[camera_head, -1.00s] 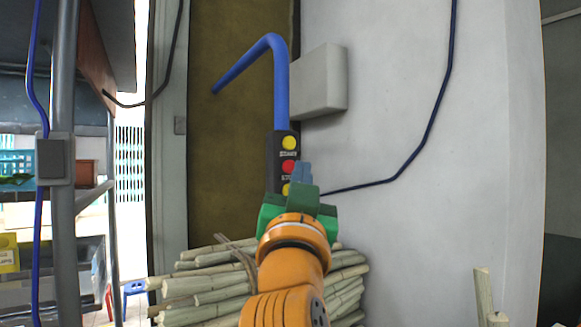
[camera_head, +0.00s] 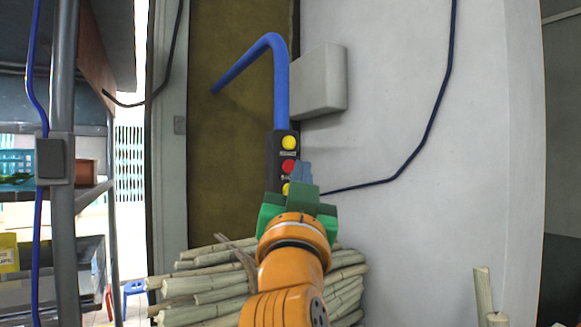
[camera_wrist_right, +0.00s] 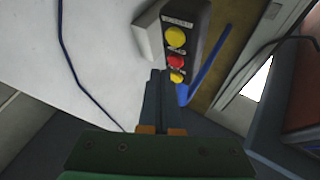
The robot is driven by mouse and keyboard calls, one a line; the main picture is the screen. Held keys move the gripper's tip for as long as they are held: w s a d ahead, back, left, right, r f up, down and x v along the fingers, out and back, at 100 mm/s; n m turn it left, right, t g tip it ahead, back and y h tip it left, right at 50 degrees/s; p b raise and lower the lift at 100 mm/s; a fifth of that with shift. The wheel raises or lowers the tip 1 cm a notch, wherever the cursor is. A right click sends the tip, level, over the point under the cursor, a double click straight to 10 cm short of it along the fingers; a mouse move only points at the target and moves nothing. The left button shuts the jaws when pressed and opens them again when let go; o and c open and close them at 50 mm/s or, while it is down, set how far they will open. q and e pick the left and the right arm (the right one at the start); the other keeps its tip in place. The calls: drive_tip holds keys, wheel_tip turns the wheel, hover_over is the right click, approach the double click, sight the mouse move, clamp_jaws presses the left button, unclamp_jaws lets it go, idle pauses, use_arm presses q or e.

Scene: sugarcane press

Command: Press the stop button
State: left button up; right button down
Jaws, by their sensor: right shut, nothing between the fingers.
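A black control box (camera_head: 276,182) hangs upright on the end of a blue pipe and carries a column of buttons. The upper button is yellow (camera_head: 289,143), the middle one is red (camera_head: 289,166), and the lower one is yellow (camera_head: 286,188), partly hidden by my gripper. The labels are too small to read. My right gripper (camera_head: 302,172) is shut and empty, its fingertips just right of and slightly below the red button. In the right wrist view the fingertips (camera_wrist_right: 159,75) lie beside the red button (camera_wrist_right: 175,62); contact cannot be told. My left gripper is not in view.
The blue pipe (camera_head: 281,85) bends left above the box. A pale wall box (camera_head: 320,80) is behind it on the white wall (camera_head: 400,230). Bundled cane (camera_head: 205,285) lies below. A metal shelf (camera_head: 62,220) stands at the left.

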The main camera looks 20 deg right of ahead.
drive_tip(key=shift+w, duration=0.15)
idle(0.4)
drive_tip(key=shift+w, duration=0.25)
drive_tip(key=shift+w+a, duration=0.1)
drive_tip(key=shift+w, duration=0.35)
idle(0.8)
drive_tip(key=shift+s+b, duration=0.45)
drive_tip(key=shift+s, duration=0.25)
